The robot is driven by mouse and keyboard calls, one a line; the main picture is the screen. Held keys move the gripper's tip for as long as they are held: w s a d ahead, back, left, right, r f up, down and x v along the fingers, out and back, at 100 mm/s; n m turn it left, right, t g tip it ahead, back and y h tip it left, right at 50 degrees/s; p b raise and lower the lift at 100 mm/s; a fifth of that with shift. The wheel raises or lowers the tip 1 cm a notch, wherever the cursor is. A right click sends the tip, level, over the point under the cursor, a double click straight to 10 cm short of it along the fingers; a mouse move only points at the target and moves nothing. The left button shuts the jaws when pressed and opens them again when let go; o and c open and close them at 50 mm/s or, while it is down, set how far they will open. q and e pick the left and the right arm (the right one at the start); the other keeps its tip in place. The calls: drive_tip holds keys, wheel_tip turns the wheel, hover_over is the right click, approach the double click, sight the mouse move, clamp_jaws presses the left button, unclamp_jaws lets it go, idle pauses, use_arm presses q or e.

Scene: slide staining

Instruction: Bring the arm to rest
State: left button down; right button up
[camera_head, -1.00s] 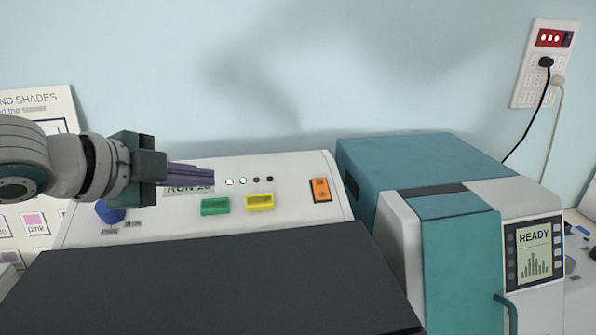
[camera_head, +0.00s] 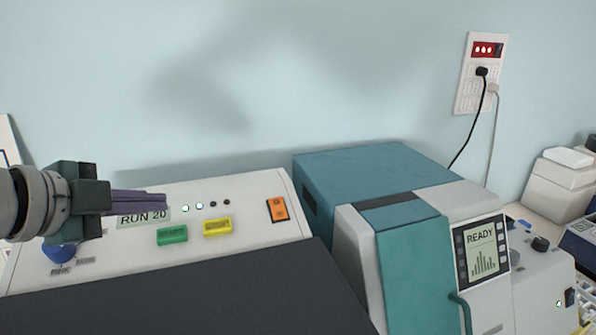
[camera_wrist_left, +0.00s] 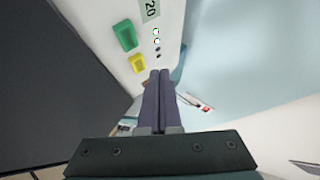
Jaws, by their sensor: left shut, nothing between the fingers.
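My left gripper (camera_head: 150,203) comes in from the left in the head view, in front of the white control panel (camera_head: 255,188). Its purple fingers are shut together with nothing between them, as the left wrist view (camera_wrist_left: 158,78) also shows. The fingertips appear just above the "RUN 20" display (camera_head: 142,219); I cannot tell the exact gap. A green button (camera_head: 172,235), a yellow button (camera_head: 218,227), an orange switch (camera_head: 277,210) and a blue knob (camera_head: 58,252) are on the panel. Two of its small lamps are lit. My right gripper is out of view.
A black lid (camera_head: 200,290) fills the front below the panel. A teal and white machine (camera_head: 420,265) with a "READY" screen (camera_head: 482,250) stands to the right. A wall socket (camera_head: 482,75) has cords hanging from it. More equipment (camera_head: 560,180) stands at far right.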

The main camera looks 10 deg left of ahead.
use_arm(q)
drive_tip(key=s+d+n+p, duration=0.1)
drive_tip(key=s+d, duration=0.1)
drive_tip(key=s+d+f+n+g, duration=0.1)
drive_tip(key=s+d, duration=0.1)
drive_tip(key=d, duration=0.1)
drive_tip(key=s+d+f+n+g+p, duration=0.1)
drive_tip(key=s+d, duration=0.1)
drive_tip(key=d, duration=0.1)
drive_tip(key=shift+s+p, duration=0.25)
drive_tip(key=shift+p, duration=0.05)
drive_tip(key=s, duration=0.1)
drive_tip(key=s+d+n+g+p, duration=0.1)
drive_tip(key=s+d+n, duration=0.1)
drive_tip(key=s, duration=0.1)
drive_tip(key=shift+d, duration=0.1)
drive_tip(key=s+r+n+g+y+p, duration=0.2)
drive_tip(key=s+n+g, duration=0.3)
drive_tip(key=s, duration=1)
drive_tip(key=n, duration=0.3)
drive_tip(key=shift+p, duration=0.4)
idle(4.2)
